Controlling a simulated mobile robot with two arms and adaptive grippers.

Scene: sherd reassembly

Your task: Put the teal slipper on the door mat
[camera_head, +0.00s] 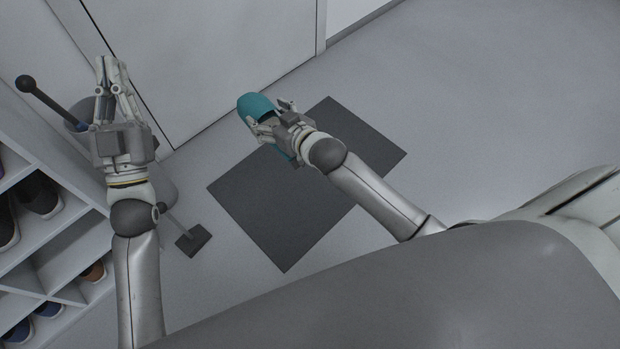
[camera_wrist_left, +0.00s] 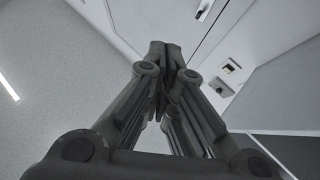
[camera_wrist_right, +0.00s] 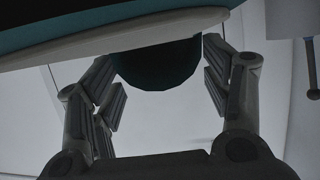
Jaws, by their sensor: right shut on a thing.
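The teal slipper (camera_head: 256,105) is held by my right gripper (camera_head: 270,119), at the upper left edge of the dark grey door mat (camera_head: 285,225) in the head view. How high it is above the floor is unclear. In the right wrist view the slipper (camera_wrist_right: 160,65) and its pale sole cross the top, with the fingers (camera_wrist_right: 160,95) on either side of the teal part. The gripper hides part of the slipper in the head view. My left gripper (camera_head: 110,72) is empty, its fingertips together in the left wrist view (camera_wrist_left: 166,50), left of the mat.
A shoe rack (camera_head: 60,230) with several shoes stands at the left. A stick with a dark round knob (camera_head: 25,84) and a grey container (camera_head: 78,112) are beside my left gripper. A small dark foot (camera_head: 193,241) lies left of the mat. Open floor (camera_head: 480,110) extends to the right.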

